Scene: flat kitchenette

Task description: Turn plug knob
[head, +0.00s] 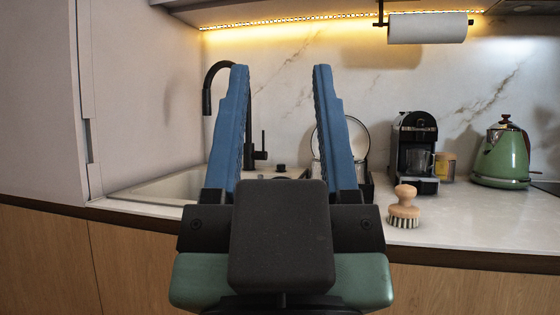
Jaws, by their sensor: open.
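A small dark knob (280,168), which looks like the plug knob, stands on the counter by the sink, to the right of the black faucet. It shows small and far off, between my gripper's two fingers in the picture. My gripper (281,72) is open and empty, with its two blue fingers pointing up and well apart. The gripper is in front of the counter and does not touch the knob. The sink (170,188) is pale and set in the counter at left; its right part is hidden behind my gripper.
The black faucet (208,88) arches over the sink, partly behind the left finger. A wooden brush (404,200) stands near the counter's front edge. A coffee machine (414,140) and a green kettle (502,158) stand at right. A tall cabinet (35,110) bounds the left side.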

